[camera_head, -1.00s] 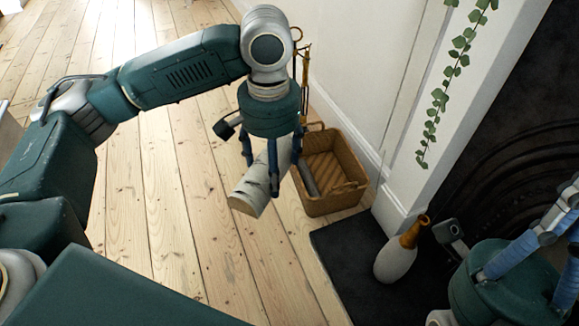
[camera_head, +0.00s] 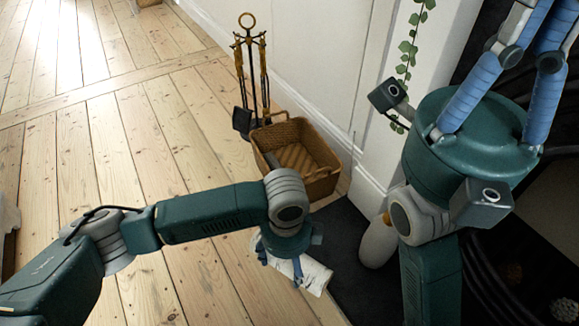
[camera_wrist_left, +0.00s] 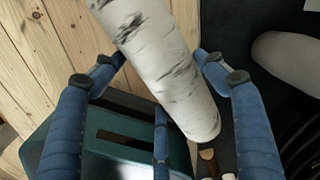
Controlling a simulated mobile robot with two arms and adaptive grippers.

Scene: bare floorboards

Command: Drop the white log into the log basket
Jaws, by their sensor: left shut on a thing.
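The white log (camera_head: 316,276), with dark bark marks, is held in my left gripper (camera_head: 288,274) in the head view. My left gripper is shut on it, and the arm hides part of the log. In the left wrist view the log (camera_wrist_left: 160,55) lies tilted between the blue fingers (camera_wrist_left: 160,80). The log basket (camera_head: 328,183), brown wicker, stands on the floor beyond the gripper, against the wall. The log is on the near side of the basket, outside it. My right gripper (camera_head: 520,60) points upward at the right; its fingertips are cut off at the top.
A fire-tool stand (camera_head: 248,75) stands behind the basket's left side.

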